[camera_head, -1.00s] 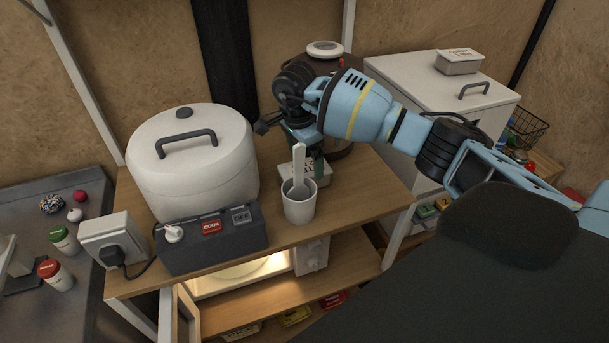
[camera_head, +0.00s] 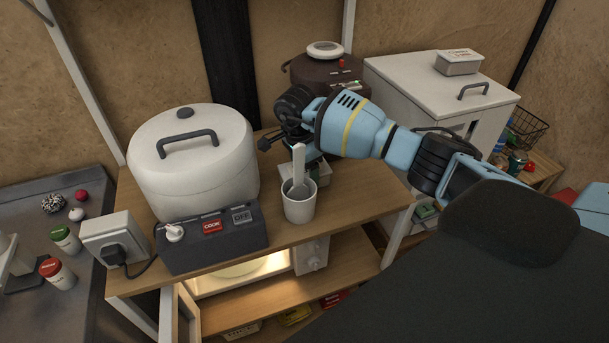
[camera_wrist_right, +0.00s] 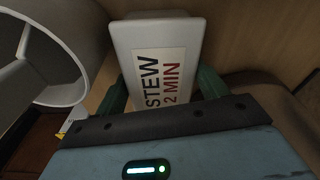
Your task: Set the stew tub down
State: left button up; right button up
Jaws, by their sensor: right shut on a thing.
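The stew tub is a small white tub with a label reading "STEW 2 MIN", filling the top middle of the right wrist view (camera_wrist_right: 195,30). My right gripper (camera_wrist_right: 160,92) is shut on it, with a dark green finger on each side. In the head view the tub (camera_head: 323,171) is partly hidden by my right gripper (camera_head: 308,170) and a grey cup. It is at or just above the wooden counter (camera_head: 365,200); I cannot tell whether it touches. My left gripper is not in view.
The grey cup (camera_head: 299,207) with a spatula stands just in front of the tub. A large white cooker (camera_head: 190,165) is to the left, a brown pot (camera_head: 325,75) behind. A white chest (camera_head: 430,85) bearing another small tub (camera_head: 459,63) is at right. The counter's right front is clear.

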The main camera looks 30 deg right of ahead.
jog(key=c, duration=0.5)
notch_tip(320, 180, up, 10)
jog(key=shift+r, duration=0.1)
dwell(0.4)
